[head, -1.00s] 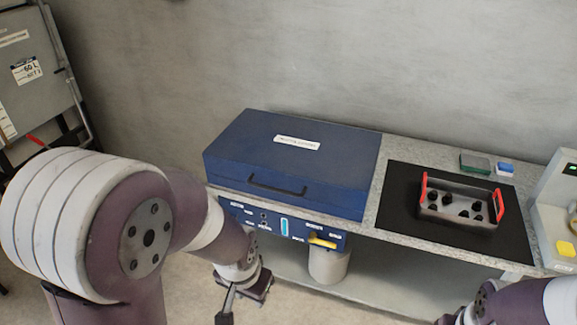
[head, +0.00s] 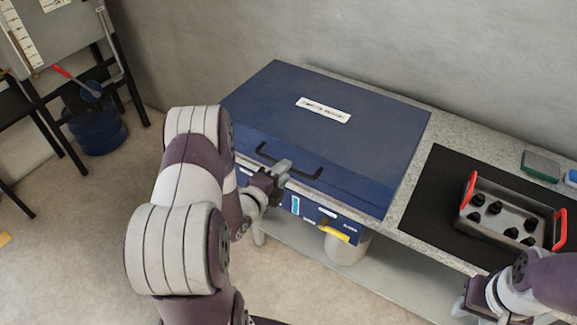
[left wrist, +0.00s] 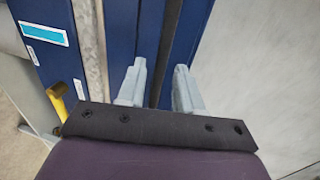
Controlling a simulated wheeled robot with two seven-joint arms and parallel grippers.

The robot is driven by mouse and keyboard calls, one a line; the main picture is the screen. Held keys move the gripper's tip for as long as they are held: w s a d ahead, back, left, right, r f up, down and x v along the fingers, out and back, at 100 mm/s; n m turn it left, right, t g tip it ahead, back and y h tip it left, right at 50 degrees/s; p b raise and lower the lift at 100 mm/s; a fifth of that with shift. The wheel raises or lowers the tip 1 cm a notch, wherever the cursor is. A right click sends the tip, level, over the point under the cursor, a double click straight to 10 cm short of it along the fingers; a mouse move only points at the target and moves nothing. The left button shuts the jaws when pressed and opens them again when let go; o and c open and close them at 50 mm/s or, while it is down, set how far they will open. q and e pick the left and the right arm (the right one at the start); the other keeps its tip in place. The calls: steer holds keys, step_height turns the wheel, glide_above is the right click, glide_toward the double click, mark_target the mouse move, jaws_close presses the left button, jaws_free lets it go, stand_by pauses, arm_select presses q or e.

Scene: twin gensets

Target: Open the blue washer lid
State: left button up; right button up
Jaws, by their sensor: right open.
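The blue washer (head: 300,200) stands on the bench with its broad blue lid (head: 335,142) shut. A black bar handle (head: 305,176) is on the lid's front face. My left gripper (head: 282,168) is at the left part of this handle. In the left wrist view its two grey fingers (left wrist: 158,88) are apart, against the blue front, with a dark strip between them that looks like the handle. I cannot tell whether either finger touches it. My right gripper (head: 466,300) is low at the right, in front of the bench, its fingertips partly hidden.
A metal tray with red handles (head: 508,218) and black parts sits on a black mat (head: 432,205) right of the washer. A yellow lever (head: 333,235) juts out below the lid. A wall rises behind the bench. Open floor lies at the left.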

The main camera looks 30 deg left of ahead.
arm_select(q)
steer(key=shift+x, duration=1.6)
jaws_close()
